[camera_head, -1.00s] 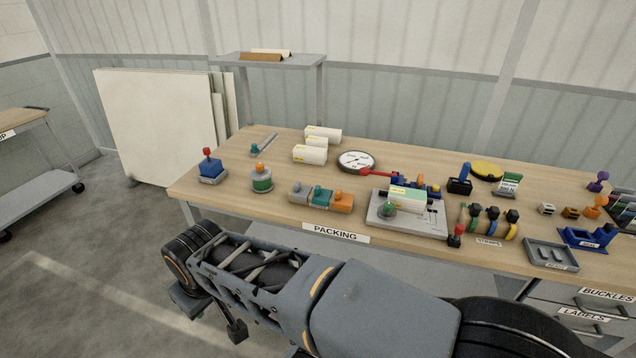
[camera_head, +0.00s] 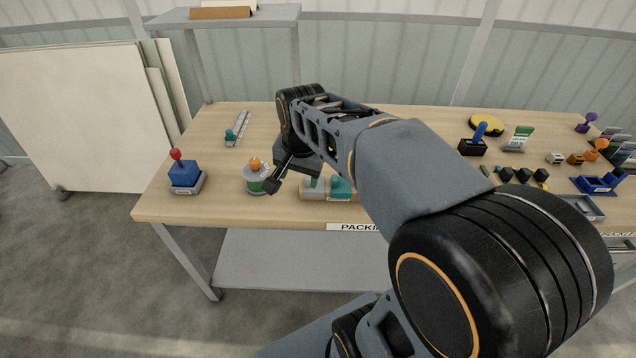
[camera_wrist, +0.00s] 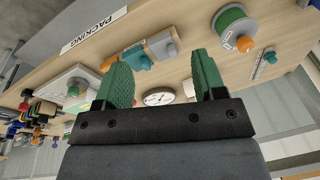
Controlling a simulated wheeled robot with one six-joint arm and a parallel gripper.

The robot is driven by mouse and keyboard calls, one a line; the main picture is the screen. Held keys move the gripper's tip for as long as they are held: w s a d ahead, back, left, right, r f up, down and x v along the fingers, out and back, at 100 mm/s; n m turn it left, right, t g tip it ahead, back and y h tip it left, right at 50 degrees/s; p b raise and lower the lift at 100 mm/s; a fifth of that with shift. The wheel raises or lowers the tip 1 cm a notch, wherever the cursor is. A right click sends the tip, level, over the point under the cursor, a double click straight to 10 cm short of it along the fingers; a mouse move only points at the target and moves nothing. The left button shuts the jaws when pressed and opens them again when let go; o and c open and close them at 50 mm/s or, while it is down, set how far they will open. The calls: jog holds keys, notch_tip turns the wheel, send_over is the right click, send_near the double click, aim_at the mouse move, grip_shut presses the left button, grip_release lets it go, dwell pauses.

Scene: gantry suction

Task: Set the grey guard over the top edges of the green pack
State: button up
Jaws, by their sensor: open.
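The grey guard (camera_head: 312,193) is a small grey block with a knob at the left end of a row on the bench. It also shows in the wrist view (camera_wrist: 158,45), beyond and between my fingers. A teal block (camera_head: 342,188) sits beside it. My gripper (camera_head: 292,184) is over the bench near the grey guard, pointing down. Its green-padded fingers (camera_wrist: 160,66) stand apart with nothing between them. The green pack is hidden behind my arm in the head view. I cannot make it out clearly in the wrist view.
A green and grey spool with an orange knob (camera_head: 257,178) stands close left of my gripper. A blue block with a red knob (camera_head: 186,175) is farther left. A pale plate (camera_wrist: 78,78) with a green knob and a dial (camera_wrist: 158,96) show in the wrist view.

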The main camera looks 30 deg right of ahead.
jog(key=w+d+m+g+b, duration=0.1)
jog(key=w+d+m, duration=0.2)
jog(key=w+m, duration=0.3)
jog(key=m+g+b, duration=0.1)
jog(key=m+b, duration=0.1)
jog(key=m, duration=0.6)
send_over(309, 177)
notch_tip(309, 177, down, 2)
jog(key=f, duration=0.1)
jog(key=shift+m, duration=0.6)
jog(key=f, duration=0.7)
jog(key=shift+w, duration=0.25)
jog(key=shift+s+f+b, duration=0.1)
jog(key=shift+f+b, duration=0.25)
jog(key=shift+f, duration=2.9)
jog(key=c, duration=1)
jog(key=shift+r, duration=0.1)
